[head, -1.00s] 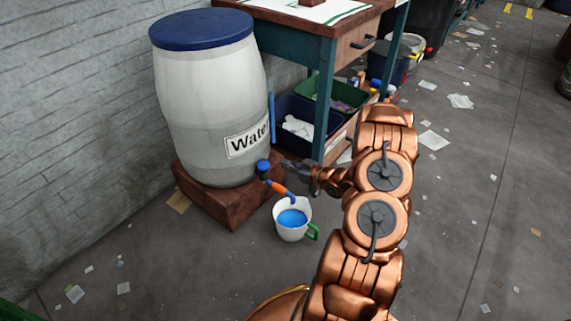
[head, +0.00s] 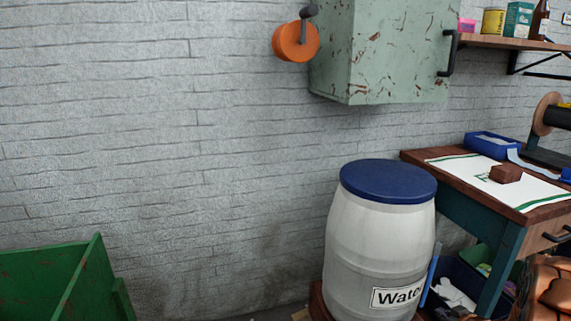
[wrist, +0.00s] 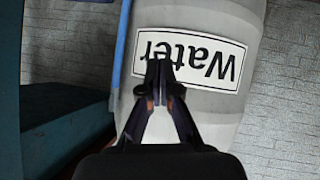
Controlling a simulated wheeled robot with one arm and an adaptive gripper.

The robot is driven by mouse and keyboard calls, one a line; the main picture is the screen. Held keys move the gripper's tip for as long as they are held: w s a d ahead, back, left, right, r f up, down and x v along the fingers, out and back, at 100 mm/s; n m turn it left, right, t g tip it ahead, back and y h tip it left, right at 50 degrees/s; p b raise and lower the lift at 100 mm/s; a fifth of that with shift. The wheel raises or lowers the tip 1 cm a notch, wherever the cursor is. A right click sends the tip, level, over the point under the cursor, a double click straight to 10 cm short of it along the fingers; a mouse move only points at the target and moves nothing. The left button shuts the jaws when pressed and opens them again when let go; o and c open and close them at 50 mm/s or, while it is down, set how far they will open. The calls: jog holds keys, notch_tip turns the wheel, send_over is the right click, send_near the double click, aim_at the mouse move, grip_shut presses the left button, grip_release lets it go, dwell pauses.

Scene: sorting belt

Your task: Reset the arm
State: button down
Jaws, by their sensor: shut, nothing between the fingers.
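My gripper (wrist: 160,75) shows in the wrist view. Its dark fingers are together, with nothing between them. It points towards the white water barrel (wrist: 215,105), whose label reads "Water" and appears upside down. I cannot tell the gap between the fingertips and the barrel. In the head view a copper part of my arm (head: 547,292) shows at the lower right corner, and my gripper is out of that picture. The barrel also shows there (head: 375,245), upright with a blue lid.
A workbench (head: 535,214) stands right of the barrel, with bins below. A green cabinet (head: 385,50) hangs on the wall above. A green container (head: 50,285) is at the lower left. Bare brick wall lies between it and the barrel.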

notch_tip(320, 180, up, 18)
jog(key=s+a+m+g+h+p, duration=0.1)
jog(key=s+a+g+h+p, duration=0.2)
jog(key=p, duration=0.4)
jog(key=s+a+r+m+g+h+p, duration=0.1)
jog(key=s+a+r+g+p, duration=0.15)
jog(key=r, duration=0.35)
jog(key=s+a+r+m+g+p, duration=0.1)
jog(key=s+a+r+p, duration=0.25)
jog(key=r, duration=0.25)
jog(key=s+a+r+g+y+p, duration=0.1)
jog(key=s+a+r+g+p, duration=0.1)
jog(key=s+a+r+p, duration=0.2)
jog(key=s+a+r+g+y+p, duration=0.1)
jog(key=s+a+r+p, duration=0.3)
jog(key=s+a+r, duration=0.5)
jog(key=s+a+r+g+y+p, duration=0.1)
jog(key=s+a+r+g+p, duration=0.2)
jog(key=s+a+r, duration=0.4)
jog(key=s+a+p, duration=0.1)
jog(key=s+a, duration=0.3)
jog(key=s, duration=0.6)
jog(key=shift+s+y+p, duration=0.4)
jog(key=shift+g, duration=0.25)
